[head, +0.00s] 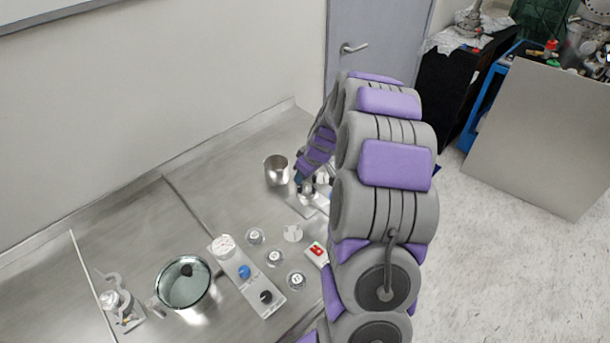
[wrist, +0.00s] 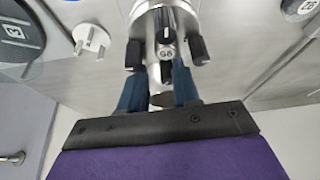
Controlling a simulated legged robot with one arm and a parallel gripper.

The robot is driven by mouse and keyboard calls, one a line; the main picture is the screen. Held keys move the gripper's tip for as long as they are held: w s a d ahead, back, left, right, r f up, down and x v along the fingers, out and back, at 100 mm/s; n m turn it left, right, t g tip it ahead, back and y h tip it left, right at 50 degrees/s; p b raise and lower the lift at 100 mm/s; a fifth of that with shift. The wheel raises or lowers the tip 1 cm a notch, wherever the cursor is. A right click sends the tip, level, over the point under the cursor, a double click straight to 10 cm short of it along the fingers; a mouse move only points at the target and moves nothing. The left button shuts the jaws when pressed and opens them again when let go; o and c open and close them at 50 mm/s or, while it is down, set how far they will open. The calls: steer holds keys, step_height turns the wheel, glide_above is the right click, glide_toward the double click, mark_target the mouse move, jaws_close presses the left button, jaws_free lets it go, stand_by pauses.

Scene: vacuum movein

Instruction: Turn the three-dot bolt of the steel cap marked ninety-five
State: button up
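In the wrist view a steel cap (wrist: 165,42) stands in front of my gripper (wrist: 158,76), with a small two-digit mark on its face that I cannot read surely. Black bolts stick out around it; the top bolt (wrist: 166,24) has a pale line, and the right one (wrist: 198,50) sits at its side. The bolts' dots are too small to tell. My two blue fingers stand apart on either side of the cap's near part, with no clear grip on a bolt. In the head view my gripper (head: 302,182) is at the steel fixture (head: 308,196), partly hiding it.
A steel cup (head: 277,172) stands close left of my gripper. Several marked round caps (head: 275,257), a white disc (head: 293,233), a red-and-white box (head: 317,253), a knob panel (head: 228,262) and a lidded pot (head: 184,285) stand nearer on the steel counter (head: 150,215).

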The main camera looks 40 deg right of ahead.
steer(key=shift+w+a+r, duration=0.1)
steer(key=shift+w+a, duration=0.1)
steer(key=shift+a, duration=0.8)
steer(key=shift+o, duration=0.5)
steer(key=shift+s+d, duration=0.1)
steer(key=shift+d, duration=0.6)
steer(key=c, duration=0.3)
steer(key=shift+d, duration=0.2)
jaws_close()
steer(key=shift+a, duration=0.4)
steer(key=shift+d, duration=0.1)
steer(key=shift+d, duration=0.1)
